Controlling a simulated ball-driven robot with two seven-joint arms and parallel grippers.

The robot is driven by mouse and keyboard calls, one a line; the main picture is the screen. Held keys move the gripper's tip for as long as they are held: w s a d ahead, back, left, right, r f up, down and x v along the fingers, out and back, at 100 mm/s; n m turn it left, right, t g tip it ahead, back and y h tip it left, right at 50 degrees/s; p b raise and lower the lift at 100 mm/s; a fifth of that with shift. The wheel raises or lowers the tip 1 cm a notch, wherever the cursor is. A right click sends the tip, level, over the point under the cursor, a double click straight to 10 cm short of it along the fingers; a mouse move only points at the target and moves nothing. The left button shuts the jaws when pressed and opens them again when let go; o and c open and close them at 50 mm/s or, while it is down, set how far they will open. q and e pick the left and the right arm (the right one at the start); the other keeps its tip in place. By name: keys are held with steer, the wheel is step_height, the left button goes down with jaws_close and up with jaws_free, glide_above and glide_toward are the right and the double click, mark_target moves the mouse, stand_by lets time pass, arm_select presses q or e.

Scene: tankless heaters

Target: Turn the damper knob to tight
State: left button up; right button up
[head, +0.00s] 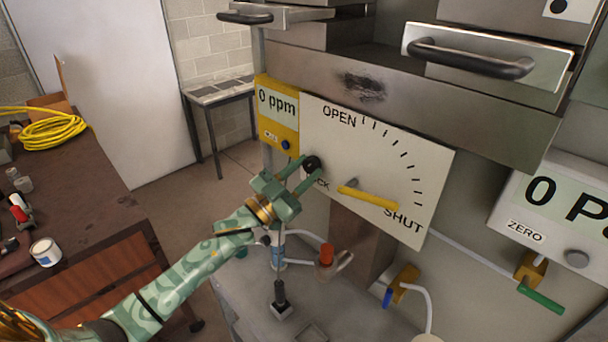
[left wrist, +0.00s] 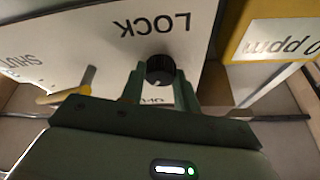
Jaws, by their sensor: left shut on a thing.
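The black round knob (head: 312,163) is on the white damper plate (head: 405,150), at its left side by the partly hidden LOCK lettering. My left gripper (head: 303,174) is at the plate, shut on this knob. In the left wrist view the ribbed knob (left wrist: 160,69) sits between the two fingers (left wrist: 161,88), with LOCK reading upside down above it and a second, mostly covered label below. A yellow lever (head: 370,198) on the plate points toward SHUT. My right gripper is not in view.
A yellow 0 ppm meter (head: 277,120) hangs just left of the plate. A red-capped valve (head: 326,255) and hoses stand below on the grey surface. A steel drawer with a black handle (head: 470,58) juts out above. A bench (head: 75,200) with yellow cable (head: 50,130) is at left.

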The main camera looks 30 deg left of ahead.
arm_select(q)
steer(key=m+g+h, duration=0.1)
steer(key=m, duration=0.2)
steer(key=m+g+h, duration=0.1)
steer(key=m, duration=0.2)
steer(key=shift+a+m+h, duration=0.15)
steer(key=shift+m+h, duration=0.15)
steer(key=m+g, duration=0.1)
steer(key=m, duration=0.1)
steer(key=m+g, duration=0.1)
steer(key=m, duration=0.1)
steer(key=shift+w+a+r+m+h, duration=0.1)
steer(key=shift+r+m+h, duration=0.1)
steer(key=shift+m+h, duration=0.1)
steer(key=m+g, duration=0.1)
steer(key=m, duration=0.2)
steer(key=shift+r+g, duration=0.15)
steer(key=shift+g, duration=0.15)
steer(key=shift+m+g+p, duration=0.7)
steer(key=shift+m+p, duration=0.4)
steer(key=shift+m, duration=1)
steer(key=o, duration=1)
